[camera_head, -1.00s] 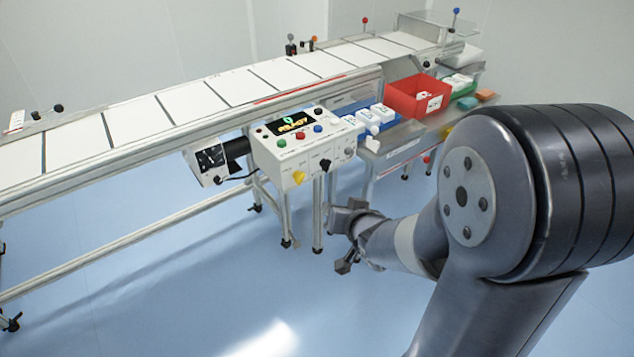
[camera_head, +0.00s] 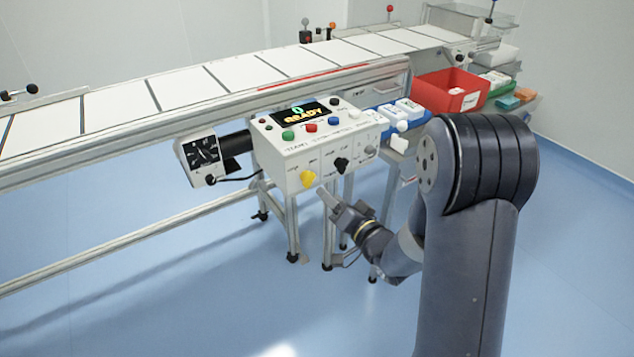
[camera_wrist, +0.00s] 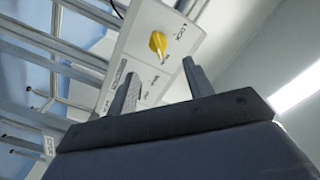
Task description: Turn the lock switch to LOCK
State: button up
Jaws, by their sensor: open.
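The control box (camera_head: 284,160) has a yellow knob (camera_head: 307,178) low on the left of its front face. The yellow knob also shows in the wrist view (camera_wrist: 158,44), with a small label above it that seems to read LOCK. A black knob (camera_head: 341,164) and a grey knob (camera_head: 370,152) sit to its right in the head view. My gripper (camera_head: 345,205) is open and empty, below and right of the yellow knob and apart from it. In the wrist view the yellow knob shows beyond and between my two fingertips (camera_wrist: 160,72).
The box top has several coloured buttons and a display (camera_head: 301,112) reading 0 READY. A black-faced dial unit (camera_head: 205,152) hangs to the left. The conveyor (camera_head: 190,92) runs behind. A red bin (camera_head: 450,92) stands right. Metal legs are under the box; the floor in front is clear.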

aim_at(314, 180)
jog(key=x, duration=0.8)
jog(key=c, duration=1)
